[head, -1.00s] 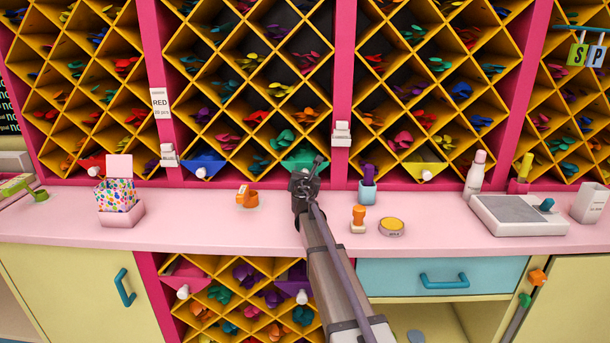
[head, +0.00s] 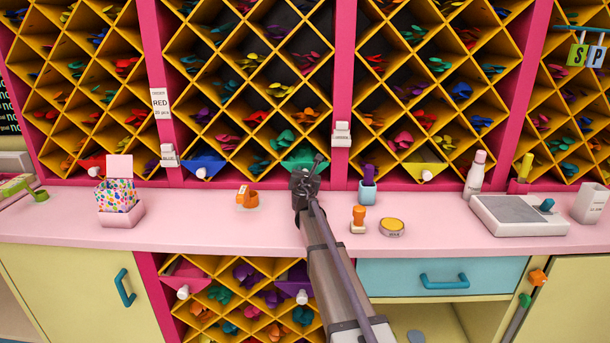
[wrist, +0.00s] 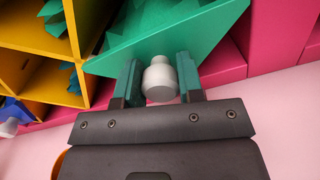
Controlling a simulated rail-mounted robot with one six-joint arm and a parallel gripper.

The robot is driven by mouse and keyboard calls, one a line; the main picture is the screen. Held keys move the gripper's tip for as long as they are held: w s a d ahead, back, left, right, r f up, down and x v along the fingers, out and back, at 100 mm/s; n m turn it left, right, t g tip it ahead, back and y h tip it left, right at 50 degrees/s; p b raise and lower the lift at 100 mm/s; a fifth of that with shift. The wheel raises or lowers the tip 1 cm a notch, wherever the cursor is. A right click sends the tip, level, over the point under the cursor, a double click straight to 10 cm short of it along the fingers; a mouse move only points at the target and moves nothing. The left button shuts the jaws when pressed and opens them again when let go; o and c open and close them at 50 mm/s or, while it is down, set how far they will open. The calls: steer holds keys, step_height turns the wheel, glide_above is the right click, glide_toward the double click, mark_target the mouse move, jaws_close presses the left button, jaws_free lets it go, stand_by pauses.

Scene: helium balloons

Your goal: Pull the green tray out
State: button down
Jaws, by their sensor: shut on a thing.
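The green tray (head: 303,158) has a triangular front and sits in the bottom row of the middle rack section, just above the counter. In the wrist view its green front (wrist: 205,42) fills the upper middle, with a white knob (wrist: 160,82) on it. My gripper (wrist: 159,80) has one finger on each side of the knob and is shut on it. In the head view my gripper (head: 305,178) is at the tray's lower front and hides the knob. I cannot tell how far the tray stands out from the rack.
A blue tray (head: 204,165) is to the left and a yellow tray (head: 425,171) to the right. On the pink counter (head: 300,228) are an orange tape dispenser (head: 247,197), a blue pen cup (head: 367,190), an orange stamp (head: 358,217) and a round yellow tin (head: 391,227).

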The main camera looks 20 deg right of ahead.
steer(key=v, duration=1.4)
steer(key=shift+s, duration=0.15)
steer(key=c, duration=0.8)
jaws_free()
steer(key=shift+o, duration=0.2)
steer(key=v, duration=1)
steer(key=shift+s+a, duration=0.2)
steer(key=shift+s, duration=0.2)
